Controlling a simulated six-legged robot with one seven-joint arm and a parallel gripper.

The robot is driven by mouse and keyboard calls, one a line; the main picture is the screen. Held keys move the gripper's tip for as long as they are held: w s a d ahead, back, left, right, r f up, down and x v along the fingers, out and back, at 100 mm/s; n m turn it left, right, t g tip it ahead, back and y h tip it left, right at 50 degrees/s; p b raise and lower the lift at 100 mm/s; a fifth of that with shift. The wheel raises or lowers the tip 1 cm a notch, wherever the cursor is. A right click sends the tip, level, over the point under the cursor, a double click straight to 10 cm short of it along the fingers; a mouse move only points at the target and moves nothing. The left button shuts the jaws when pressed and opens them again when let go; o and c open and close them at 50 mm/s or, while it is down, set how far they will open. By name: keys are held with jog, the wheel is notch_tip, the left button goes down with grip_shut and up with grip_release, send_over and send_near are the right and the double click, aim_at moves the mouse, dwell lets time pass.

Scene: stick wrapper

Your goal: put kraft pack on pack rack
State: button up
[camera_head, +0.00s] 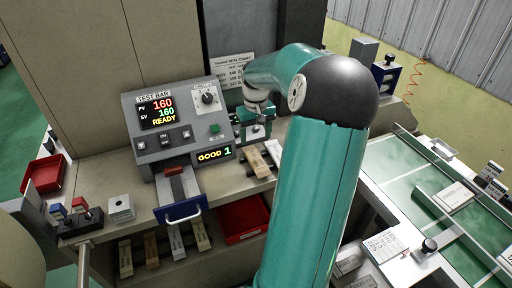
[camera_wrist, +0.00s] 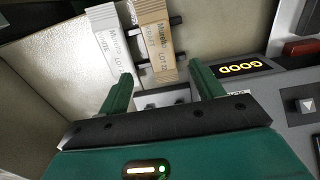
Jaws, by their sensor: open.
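The kraft pack (camera_wrist: 157,42) is a tan, labelled stick pack. In the wrist view it lies across two dark bars of what looks like the pack rack (camera_wrist: 177,21). A white pack (camera_wrist: 112,42) lies beside it on the left.
The sealer (camera_head: 178,125) left of the packs reads READY and GOOD 1. Its blue-handled drawer (camera_head: 182,210) juts forward. A red bin (camera_head: 242,218) and several sticks (camera_head: 151,250) sit below. A green conveyor (camera_head: 410,170) stands right. My arm hides the bench between.

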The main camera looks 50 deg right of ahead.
jog(key=w+a+r+n+h, duration=0.1)
jog(key=a+r, duration=0.2)
jog(key=a, duration=0.5)
jog(key=w+a+r+n+t+h, duration=0.1)
jog(key=a+r, duration=0.2)
jog(key=a, duration=0.4)
jog(key=w+a+r+n+h, duration=0.1)
jog(key=a+r, duration=0.2)
jog(key=a, duration=0.5)
jog(key=s+a+n+t+y, duration=0.1)
jog(key=s+a+t, duration=0.1)
jog(key=s+a, duration=0.3)
jog(key=s+a+r+n+t+y, duration=0.1)
jog(key=s+a, duration=0.4)
jog(key=a, duration=0.8)
jog(key=shift+s+a+r+n+t+y, duration=0.2)
jog(key=shift+s+n+t+y, duration=0.1)
jog(key=shift+n+t+y, duration=0.4)
